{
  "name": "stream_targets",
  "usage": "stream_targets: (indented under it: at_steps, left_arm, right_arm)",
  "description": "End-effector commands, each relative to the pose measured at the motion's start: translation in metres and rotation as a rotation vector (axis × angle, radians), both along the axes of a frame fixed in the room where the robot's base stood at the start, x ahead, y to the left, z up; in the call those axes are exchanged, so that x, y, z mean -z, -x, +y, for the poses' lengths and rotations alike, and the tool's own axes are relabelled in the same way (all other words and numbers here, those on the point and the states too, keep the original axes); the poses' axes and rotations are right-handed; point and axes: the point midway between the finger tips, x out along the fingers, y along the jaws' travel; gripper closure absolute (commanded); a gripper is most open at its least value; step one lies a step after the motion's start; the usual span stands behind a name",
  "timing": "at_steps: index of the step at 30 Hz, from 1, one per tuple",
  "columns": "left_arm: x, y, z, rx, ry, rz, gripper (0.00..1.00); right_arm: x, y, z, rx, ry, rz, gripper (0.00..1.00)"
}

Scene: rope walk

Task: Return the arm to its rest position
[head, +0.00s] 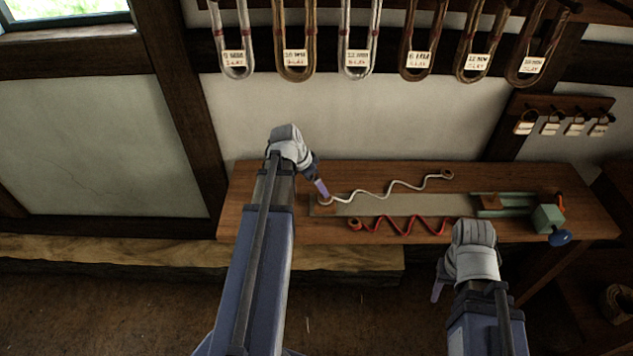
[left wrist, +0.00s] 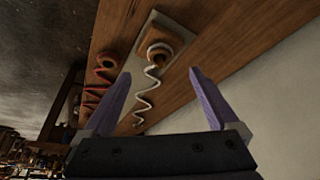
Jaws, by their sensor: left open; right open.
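My left gripper (head: 322,190) is above the left end of the bench, close to one end of a wavy white rope (head: 390,188). In the left wrist view my left gripper (left wrist: 158,76) has its two purple fingers wide apart with nothing held between them.
The wooden bench (head: 270,175) carries a pale board (head: 380,205), a red zigzag rope (head: 405,227) and a green clamp (head: 547,218) with a blue knob (head: 560,238). Labelled rope loops (head: 357,40) hang above. A low ledge (head: 120,252) runs along the left wall.

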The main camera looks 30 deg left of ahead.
Motion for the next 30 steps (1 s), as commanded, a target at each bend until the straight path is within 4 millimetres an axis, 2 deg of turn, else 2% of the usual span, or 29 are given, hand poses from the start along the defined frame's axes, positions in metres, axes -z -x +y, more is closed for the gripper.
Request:
stream_targets:
  at_steps: [15, 18, 20, 23, 27, 30]
  left_arm:
    - [0.001, 0.000, 0.000, 0.000, 0.000, 0.000, 0.06]
    - [0.001, 0.000, -0.008, 0.004, 0.002, 0.008, 0.06]
    - [0.002, 0.000, -0.023, 0.009, 0.005, 0.026, 0.06]
    - [0.006, 0.004, -0.065, 0.020, 0.007, 0.080, 0.06]
    - [0.011, 0.020, -0.139, 0.022, -0.010, 0.182, 0.06]
    - [0.014, 0.037, -0.186, 0.016, -0.039, 0.247, 0.06]
  right_arm:
    - [0.000, 0.000, 0.000, 0.000, 0.000, 0.000, 0.50]
    - [0.000, 0.000, 0.000, 0.000, 0.000, 0.000, 0.50]
    - [0.000, 0.000, 0.000, 0.000, 0.000, 0.000, 0.50]
    - [0.000, 0.000, 0.000, 0.000, 0.000, 0.000, 0.50]
    - [0.000, 0.000, 0.000, 0.000, 0.000, 0.000, 0.50]
    - [0.000, 0.000, 0.000, 0.000, 0.000, 0.000, 0.50]
